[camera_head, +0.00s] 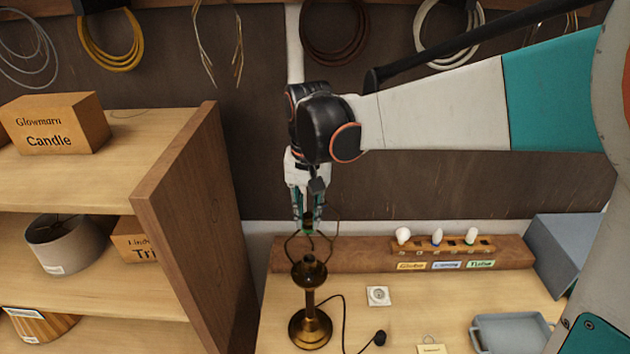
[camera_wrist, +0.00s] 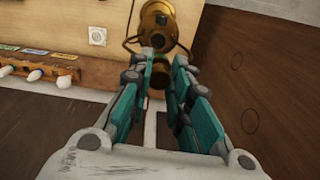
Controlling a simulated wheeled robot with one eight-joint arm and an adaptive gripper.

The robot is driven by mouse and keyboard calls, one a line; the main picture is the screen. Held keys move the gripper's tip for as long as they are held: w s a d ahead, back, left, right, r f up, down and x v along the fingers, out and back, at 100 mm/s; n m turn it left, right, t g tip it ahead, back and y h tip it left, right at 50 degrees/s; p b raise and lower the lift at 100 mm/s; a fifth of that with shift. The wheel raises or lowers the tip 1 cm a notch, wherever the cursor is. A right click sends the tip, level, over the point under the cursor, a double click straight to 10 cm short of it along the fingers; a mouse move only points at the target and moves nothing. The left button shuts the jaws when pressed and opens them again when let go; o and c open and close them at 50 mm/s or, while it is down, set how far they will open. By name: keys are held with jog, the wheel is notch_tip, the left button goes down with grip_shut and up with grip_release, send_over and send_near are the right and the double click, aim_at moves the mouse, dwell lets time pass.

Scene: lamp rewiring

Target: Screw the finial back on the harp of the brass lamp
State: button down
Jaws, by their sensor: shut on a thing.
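The brass lamp (camera_head: 311,325) stands upright on the workbench, with its brass socket cup on top. Its thin dark harp (camera_head: 290,246) rises in a loop from the cup. My gripper (camera_head: 307,226) points down at the top of the harp, shut on a small brass piece, apparently the finial. In the wrist view, the finial (camera_wrist: 157,79) shows partly between the teal fingers of my gripper (camera_wrist: 160,66), which hide much of it. The lamp (camera_wrist: 160,25) is beyond the fingertips there. I cannot tell whether the finial touches the harp.
A wooden rack (camera_head: 440,246) with several bulbs stands behind the lamp. A wall socket plate (camera_head: 378,296) and a dark cord (camera_head: 344,322) lie to the lamp's right. A grey tray (camera_head: 510,330) is at front right. A tall wooden shelf (camera_head: 190,200) stands close on the left.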

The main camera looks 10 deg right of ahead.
jog(key=m, duration=0.3)
jog(key=shift+a, duration=0.1)
jog(key=m+b, duration=0.1)
jog(key=m, duration=0.4)
jog(key=shift+a+m, duration=0.1)
jog(key=shift+m, duration=1.5)
jog(key=m+b, duration=0.1)
jog(key=m, duration=0.2)
jog(key=shift+w+m, duration=0.1)
jog(key=shift+m, duration=0.3)
jog(key=m, duration=0.4)
jog(key=shift+w, duration=0.1)
